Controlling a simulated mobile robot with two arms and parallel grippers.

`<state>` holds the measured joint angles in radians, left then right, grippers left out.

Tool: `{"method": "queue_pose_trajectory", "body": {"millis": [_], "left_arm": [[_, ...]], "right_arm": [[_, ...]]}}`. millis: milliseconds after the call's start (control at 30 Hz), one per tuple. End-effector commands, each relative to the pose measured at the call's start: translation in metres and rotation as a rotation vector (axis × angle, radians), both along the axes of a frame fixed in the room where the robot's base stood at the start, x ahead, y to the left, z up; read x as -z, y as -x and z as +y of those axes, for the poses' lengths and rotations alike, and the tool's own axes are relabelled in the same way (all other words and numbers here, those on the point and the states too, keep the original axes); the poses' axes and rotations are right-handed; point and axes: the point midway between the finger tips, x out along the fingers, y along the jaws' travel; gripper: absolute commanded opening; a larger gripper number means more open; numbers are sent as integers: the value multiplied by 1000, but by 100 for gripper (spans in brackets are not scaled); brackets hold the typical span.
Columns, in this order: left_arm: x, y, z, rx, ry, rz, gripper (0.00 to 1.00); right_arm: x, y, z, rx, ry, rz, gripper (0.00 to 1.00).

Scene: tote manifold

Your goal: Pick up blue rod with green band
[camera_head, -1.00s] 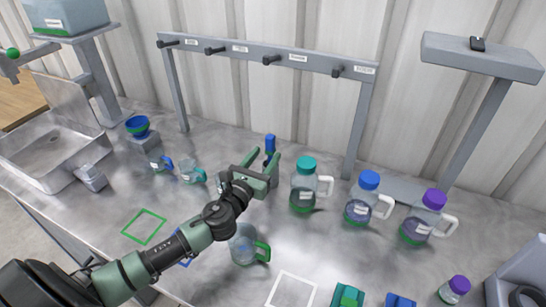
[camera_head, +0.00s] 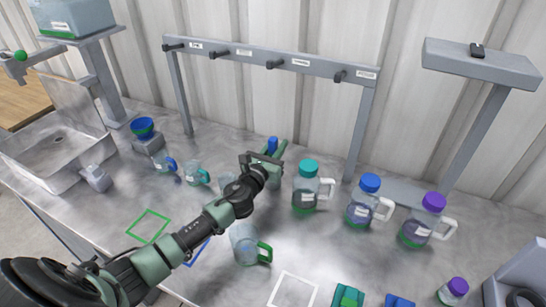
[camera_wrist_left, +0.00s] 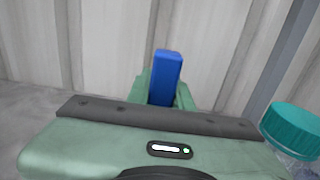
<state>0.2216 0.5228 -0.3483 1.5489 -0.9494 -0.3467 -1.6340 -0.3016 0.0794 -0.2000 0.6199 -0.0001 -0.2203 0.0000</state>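The blue rod (camera_head: 272,145) stands upright at the back of the table, near the wall and left of the teal-capped bottle. Its blue top also shows in the wrist view (camera_wrist_left: 165,78). No green band can be made out on it now, as its lower part is hidden behind my gripper. My left gripper (camera_head: 274,151) is at the rod, with one green finger on each side of it. In the wrist view the fingers (camera_wrist_left: 165,92) sit close beside the rod. I cannot tell whether they touch it. My right gripper is not in view.
The teal-capped bottle (camera_head: 306,190) stands just right of my gripper, with blue-capped (camera_head: 363,205) and purple-capped (camera_head: 424,224) bottles beyond. A hook rack (camera_head: 255,58) spans behind. Clear cups stand left of and below my arm. A sink (camera_head: 55,155) is at far left.

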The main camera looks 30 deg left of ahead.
Motion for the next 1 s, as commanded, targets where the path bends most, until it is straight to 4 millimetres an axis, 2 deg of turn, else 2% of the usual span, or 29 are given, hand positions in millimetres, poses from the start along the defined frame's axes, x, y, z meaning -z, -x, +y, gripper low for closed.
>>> {"method": "queue_pose_trajectory", "body": {"millis": [267, 367, 733, 1000], "left_arm": [[0, 0, 0, 0, 0, 1, 0], [-6, 0, 0, 1, -2, -2, 0], [-75, 0, 0, 2, -4, -5, 0], [-107, 0, 0, 1, -1, 0, 0]], "right_arm": [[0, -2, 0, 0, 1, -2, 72], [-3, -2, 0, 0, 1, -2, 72], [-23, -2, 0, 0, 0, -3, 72], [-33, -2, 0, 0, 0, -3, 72]]}}
